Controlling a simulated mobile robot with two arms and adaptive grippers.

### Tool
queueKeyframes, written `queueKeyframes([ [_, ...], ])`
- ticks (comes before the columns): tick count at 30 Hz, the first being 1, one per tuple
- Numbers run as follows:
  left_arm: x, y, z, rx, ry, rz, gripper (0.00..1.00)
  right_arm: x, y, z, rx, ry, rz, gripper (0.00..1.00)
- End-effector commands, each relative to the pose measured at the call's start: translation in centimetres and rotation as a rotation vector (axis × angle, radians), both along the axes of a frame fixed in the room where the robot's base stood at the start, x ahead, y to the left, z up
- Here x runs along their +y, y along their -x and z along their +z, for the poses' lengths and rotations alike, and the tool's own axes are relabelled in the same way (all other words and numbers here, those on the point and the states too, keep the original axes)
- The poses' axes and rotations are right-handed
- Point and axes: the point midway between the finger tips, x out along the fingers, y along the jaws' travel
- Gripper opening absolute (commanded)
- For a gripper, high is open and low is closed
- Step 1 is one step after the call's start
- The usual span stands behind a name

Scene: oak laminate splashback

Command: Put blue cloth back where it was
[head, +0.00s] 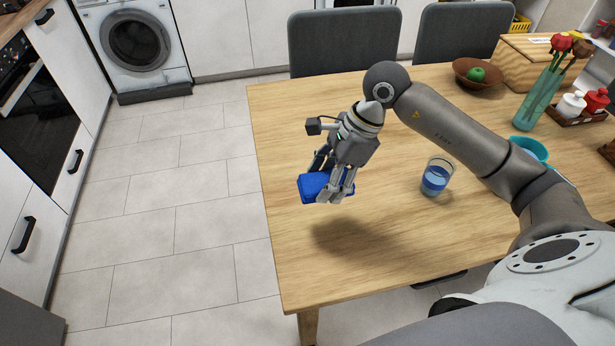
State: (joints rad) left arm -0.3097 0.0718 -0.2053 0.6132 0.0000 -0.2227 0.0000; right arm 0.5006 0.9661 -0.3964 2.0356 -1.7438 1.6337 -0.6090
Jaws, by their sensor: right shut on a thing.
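The blue cloth (312,186) is a folded, bright blue bundle in the head view. My right gripper (332,192) is shut on it, with its fingers pointing down and partly covering the cloth. The gripper holds the cloth above the left part of the wooden table (290,250). A dark shadow lies on the tabletop below and to the right of the cloth, apart from it. My left gripper is not in view.
A glass of blue liquid (437,176) stands to the right of the gripper. Further right are a teal bowl (529,148), a glass vase (540,98) with red flowers and a brown bowl (476,82) with a green fruit. Grey chairs (345,42) stand behind. The table's left front is clear.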

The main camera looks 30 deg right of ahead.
Motion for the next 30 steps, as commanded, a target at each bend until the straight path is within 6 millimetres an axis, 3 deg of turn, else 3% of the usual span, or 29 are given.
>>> queueKeyframes([
  [6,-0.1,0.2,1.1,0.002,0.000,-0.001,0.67,-0.6,-4.3,-1.6,0.001,-0.003,-0.002,0.34],
  [15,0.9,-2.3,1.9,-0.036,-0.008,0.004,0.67,-1.3,-8.2,-6.3,0.003,-0.002,-0.001,0.34],
  [23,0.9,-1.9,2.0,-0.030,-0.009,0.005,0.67,-1.5,-9.5,-7.8,0.000,-0.001,0.000,0.34],
  [30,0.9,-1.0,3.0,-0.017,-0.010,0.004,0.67,-1.5,-9.7,-10.7,0.001,-0.002,0.001,0.34],
])
